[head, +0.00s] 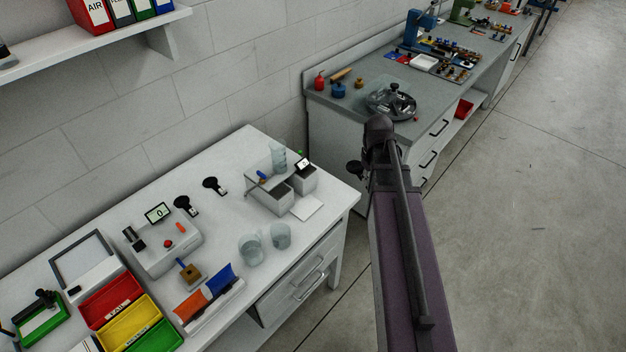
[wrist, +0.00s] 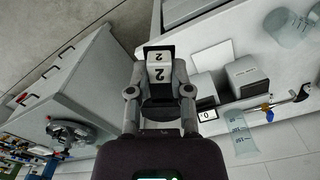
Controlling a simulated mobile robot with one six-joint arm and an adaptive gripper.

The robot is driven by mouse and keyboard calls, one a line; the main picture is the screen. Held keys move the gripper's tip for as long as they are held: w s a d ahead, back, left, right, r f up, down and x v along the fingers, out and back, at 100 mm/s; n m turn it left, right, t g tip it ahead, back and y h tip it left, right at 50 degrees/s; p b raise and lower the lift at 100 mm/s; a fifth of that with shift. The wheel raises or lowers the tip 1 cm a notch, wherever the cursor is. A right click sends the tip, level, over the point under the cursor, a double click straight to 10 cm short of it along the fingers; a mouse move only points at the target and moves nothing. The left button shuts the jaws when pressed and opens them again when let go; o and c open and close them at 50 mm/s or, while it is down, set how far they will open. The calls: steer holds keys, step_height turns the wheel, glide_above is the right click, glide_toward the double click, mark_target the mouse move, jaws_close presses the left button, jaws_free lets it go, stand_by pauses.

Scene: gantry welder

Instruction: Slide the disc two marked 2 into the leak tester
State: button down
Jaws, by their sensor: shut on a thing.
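My gripper (wrist: 159,82) is shut on a white piece marked 2 (wrist: 158,70). In the wrist view it looks blocky, with a dark upper part and a 2 on two of its faces. In the head view my gripper (head: 357,170) is a small dark shape beyond my arm, off the right end of the white bench; the piece is hidden there. A grey unit with two boxes, a small display and a clear tube (head: 279,158) stands at that bench end, and its box (wrist: 246,76) shows in the wrist view. No label identifies it as the leak tester.
The white bench (head: 100,205) holds another display box with a red button (head: 165,248), clear beakers (head: 251,249), and red, yellow and green bins (head: 110,300). A grey bench (head: 350,105) with a round dark fixture (head: 391,103) stands beyond. Open floor lies right.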

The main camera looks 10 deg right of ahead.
steer(key=shift+a, duration=0.1)
steer(key=w+a+f+n+b, duration=0.2)
steer(key=w+a+f+b, duration=0.1)
steer(key=a, duration=0.4)
steer(key=w+a+f+n+b, duration=0.3)
steer(key=w+a, duration=0.3)
steer(key=a, duration=0.1)
steer(key=shift+a+f+b, duration=0.2)
steer(key=shift+f+b, duration=0.1)
steer(key=shift+f, duration=0.15)
steer(key=shift+f+b, duration=2.3)
steer(key=shift+b, duration=0.15)
steer(key=w+a, duration=0.3)
steer(key=w, duration=0.2)
steer(key=shift+a, duration=0.25)
stand_by(2.8)
